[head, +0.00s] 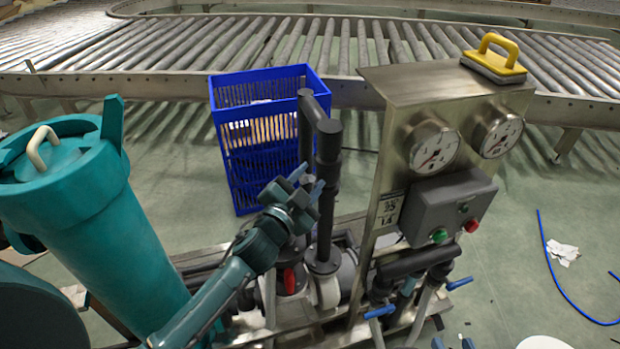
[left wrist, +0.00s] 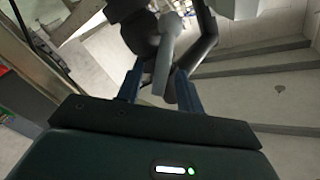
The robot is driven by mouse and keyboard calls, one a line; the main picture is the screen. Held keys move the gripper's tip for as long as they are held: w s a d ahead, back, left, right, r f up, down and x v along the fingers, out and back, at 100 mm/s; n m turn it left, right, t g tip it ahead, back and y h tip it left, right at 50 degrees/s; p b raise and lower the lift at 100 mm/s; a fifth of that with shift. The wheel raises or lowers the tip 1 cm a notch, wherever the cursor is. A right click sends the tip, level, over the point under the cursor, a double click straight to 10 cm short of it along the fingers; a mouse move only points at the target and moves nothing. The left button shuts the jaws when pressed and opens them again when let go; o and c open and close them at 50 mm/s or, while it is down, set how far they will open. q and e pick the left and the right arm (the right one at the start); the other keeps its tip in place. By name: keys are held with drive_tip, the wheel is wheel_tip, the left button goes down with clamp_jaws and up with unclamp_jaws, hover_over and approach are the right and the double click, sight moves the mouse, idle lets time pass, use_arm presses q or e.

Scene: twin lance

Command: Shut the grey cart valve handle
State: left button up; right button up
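My left gripper (head: 308,180) reaches in from the lower left to the dark vertical pipe (head: 328,200) on the pump cart. In the left wrist view, a grey lever handle (left wrist: 163,62) on a dark valve body (left wrist: 142,32) points down between the two blue fingers of the left gripper (left wrist: 158,88). The fingers stand apart, with a gap showing beside the handle. In the head view I cannot make out the grey handle behind the gripper. My right gripper (head: 453,343) shows only its blue fingertips at the bottom edge, apart and empty.
A steel panel with gauges (head: 432,147) and a grey button box (head: 448,205) stands right of the pipe. Blue handles (head: 380,312) and a red handle (head: 290,280) sit lower. A blue crate (head: 262,135) stands behind.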

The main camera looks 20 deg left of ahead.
use_arm(q)
drive_tip(key=shift+w+d, duration=0.1)
drive_tip(key=shift+w, duration=0.4)
clamp_jaws()
idle(0.3)
